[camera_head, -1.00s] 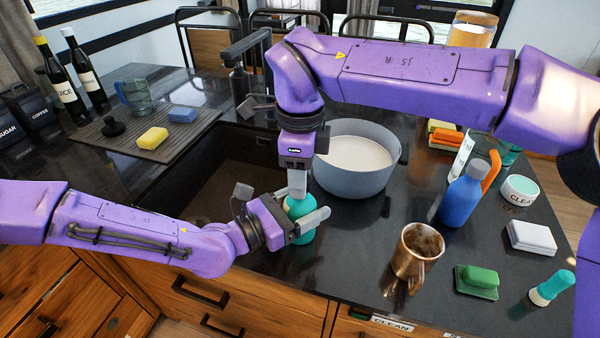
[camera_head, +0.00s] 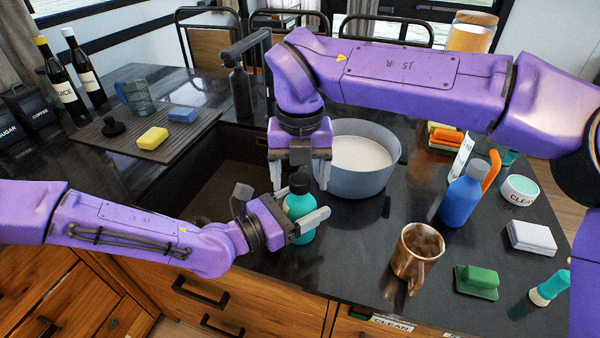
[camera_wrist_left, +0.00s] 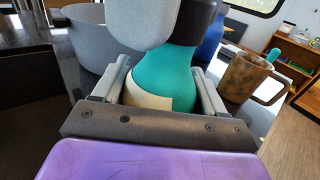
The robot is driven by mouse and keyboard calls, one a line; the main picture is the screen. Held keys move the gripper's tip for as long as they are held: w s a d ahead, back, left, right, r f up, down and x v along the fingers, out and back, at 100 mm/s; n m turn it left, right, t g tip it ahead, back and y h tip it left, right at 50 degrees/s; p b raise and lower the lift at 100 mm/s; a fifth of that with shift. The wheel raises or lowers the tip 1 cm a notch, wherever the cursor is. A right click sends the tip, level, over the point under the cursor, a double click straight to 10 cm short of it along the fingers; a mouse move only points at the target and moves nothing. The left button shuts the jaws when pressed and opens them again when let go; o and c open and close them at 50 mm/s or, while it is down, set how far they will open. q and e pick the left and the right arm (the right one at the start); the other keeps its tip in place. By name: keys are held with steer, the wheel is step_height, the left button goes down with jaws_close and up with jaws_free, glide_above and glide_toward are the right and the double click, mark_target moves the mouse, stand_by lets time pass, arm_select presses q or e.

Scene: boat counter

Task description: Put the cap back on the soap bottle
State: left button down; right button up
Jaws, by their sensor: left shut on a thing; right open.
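My right gripper (camera_head: 301,187) points down over the bottle, open, one finger on each side of the cap. One grey right finger (camera_wrist_left: 145,20) partly hides the bottle top in the left wrist view.
A grey pot (camera_head: 357,183) stands close behind the right gripper. A copper mug (camera_head: 415,258) and a blue bottle (camera_head: 462,197) stand to the right. The sink (camera_head: 225,185) lies open to the left. A sponge dish (camera_head: 477,281) is at the right front.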

step_height(320, 180, up, 12)
stand_by(0.4)
arm_select(q)
jaws_free()
steer(key=b+v, duration=0.1)
steer(key=v, duration=0.8)
steer(key=shift+a, duration=0.35)
steer(key=shift+s+a, duration=0.3)
steer(key=shift+s, duration=0.1)
arm_select(e)
steer(key=shift+f, duration=0.5)
arm_select(q)
steer(key=shift+f, duration=0.15)
